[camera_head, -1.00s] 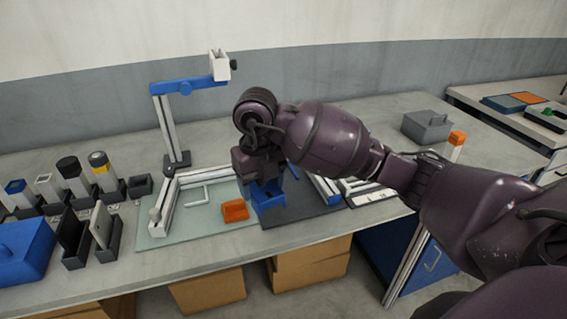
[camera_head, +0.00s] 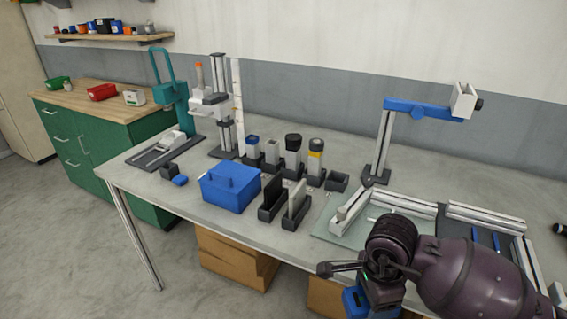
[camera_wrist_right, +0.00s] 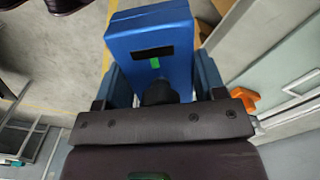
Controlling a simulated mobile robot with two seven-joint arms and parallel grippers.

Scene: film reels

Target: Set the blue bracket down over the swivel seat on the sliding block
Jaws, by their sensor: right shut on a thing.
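The blue bracket (camera_head: 353,303) is at the bottom of the head view, partly cut off. It also fills the top middle of the right wrist view (camera_wrist_right: 150,50), with a dark slot and a green mark on its face. My right gripper (camera_wrist_right: 160,95) is shut on it and holds it near the table's front edge. A light grey block (camera_head: 173,138) sits on a dark base with rails (camera_head: 155,155) at the far left of the table. I cannot tell for certain whether this is the sliding block, and no swivel seat is clear. My left gripper is not in view.
A teal stand (camera_head: 173,95) and a grey column stand (camera_head: 219,105) rise at the left. A blue box (camera_head: 230,187), upright holders and a blue-armed post (camera_head: 384,145) stand along the table. An orange block (camera_wrist_right: 245,100) shows beside the bracket in the wrist view.

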